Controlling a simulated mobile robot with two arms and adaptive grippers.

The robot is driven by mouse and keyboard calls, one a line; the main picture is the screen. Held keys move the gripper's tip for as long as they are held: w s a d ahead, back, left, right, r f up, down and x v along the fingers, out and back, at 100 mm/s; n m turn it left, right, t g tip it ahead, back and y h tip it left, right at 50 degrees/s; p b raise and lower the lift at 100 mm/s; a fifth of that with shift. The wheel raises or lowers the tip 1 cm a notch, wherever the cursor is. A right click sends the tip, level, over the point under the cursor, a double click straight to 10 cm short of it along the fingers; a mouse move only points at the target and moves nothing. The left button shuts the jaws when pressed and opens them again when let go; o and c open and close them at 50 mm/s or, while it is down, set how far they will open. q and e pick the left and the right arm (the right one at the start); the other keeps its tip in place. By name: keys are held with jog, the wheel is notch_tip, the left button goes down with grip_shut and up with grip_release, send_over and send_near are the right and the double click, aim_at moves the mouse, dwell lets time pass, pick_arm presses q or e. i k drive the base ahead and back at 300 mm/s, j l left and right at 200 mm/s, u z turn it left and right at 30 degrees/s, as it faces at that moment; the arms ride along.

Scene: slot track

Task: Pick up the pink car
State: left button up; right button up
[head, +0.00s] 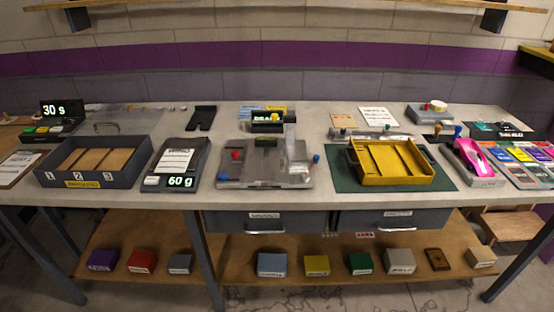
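The pink car (470,156) is at the right part of the workbench. It sits on a small light grey block or stand (487,181), tilted across the picture with its near end toward the front edge. It is between the green mat and a board of colored cards. Nothing touches it from above. Neither of my grippers shows in the head view.
A yellow tray (398,178) lies on a green mat (345,181) left of the car. Small knobbed tools (457,131) stand just behind the car. The colored card board (529,164) is close on its right. A grey fixture (264,178) and three-slot box (92,180) stand further left.

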aim_at(469, 151)
jog(key=z, duration=1.25)
